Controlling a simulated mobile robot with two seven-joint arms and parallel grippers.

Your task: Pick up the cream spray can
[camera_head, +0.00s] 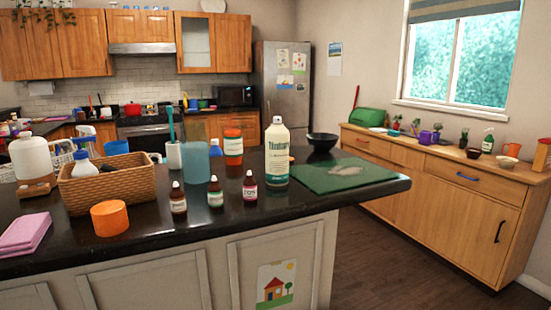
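A cream spray can (277,153) with a green label band stands upright on the dark island counter, at the left edge of a green cutting mat. Small dropper bottles stand to its left, the closest a dark red one (250,187). An orange-brown jar (233,148) stands behind and to its left. Nothing touches the can's top or front. Neither of my grippers shows in the view.
The green mat (318,182) has a greyish patch on it, and a black bowl (322,142) stands behind. The counter's front edge (290,212) is fairly clear.

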